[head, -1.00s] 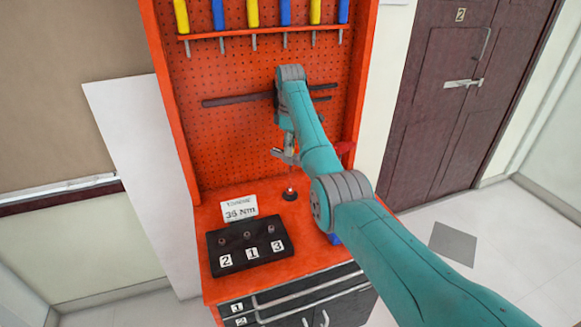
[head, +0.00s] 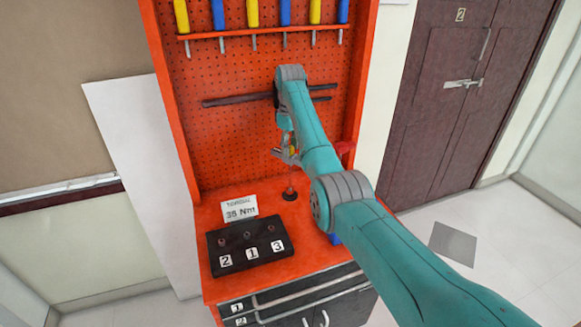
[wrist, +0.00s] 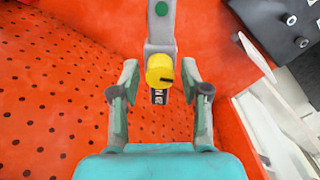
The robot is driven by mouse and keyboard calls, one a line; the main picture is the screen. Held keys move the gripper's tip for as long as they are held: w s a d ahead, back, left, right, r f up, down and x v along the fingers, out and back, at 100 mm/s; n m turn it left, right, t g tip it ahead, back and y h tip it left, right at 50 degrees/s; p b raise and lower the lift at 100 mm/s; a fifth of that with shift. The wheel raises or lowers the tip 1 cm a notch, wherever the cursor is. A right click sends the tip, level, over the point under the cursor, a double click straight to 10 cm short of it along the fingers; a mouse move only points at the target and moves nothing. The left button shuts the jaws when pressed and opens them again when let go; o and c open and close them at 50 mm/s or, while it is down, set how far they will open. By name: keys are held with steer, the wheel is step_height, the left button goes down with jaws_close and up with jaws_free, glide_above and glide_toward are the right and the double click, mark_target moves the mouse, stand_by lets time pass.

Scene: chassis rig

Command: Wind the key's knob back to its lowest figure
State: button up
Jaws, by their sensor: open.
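In the wrist view a yellow knob (wrist: 159,70) with a dark mark on its rim lies between the fingertips of my gripper (wrist: 160,76). The gripper is open, with a gap visible on each side of the knob. Just below the knob a small dark window (wrist: 159,97) with pale characters shows; I cannot read its figure.
A black block (head: 229,262) labelled 2, 1, 3 sits on the orange bench, with a card reading 35 Nm (head: 239,208) behind it. A dark bar (head: 235,100) crosses the pegboard. Blue and yellow handles (head: 252,14) hang in a rack above.

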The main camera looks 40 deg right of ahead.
steer(key=m, duration=0.7)
steer(key=shift+m, duration=0.3)
steer(key=c, duration=0.7)
steer(key=shift+c, duration=0.2)
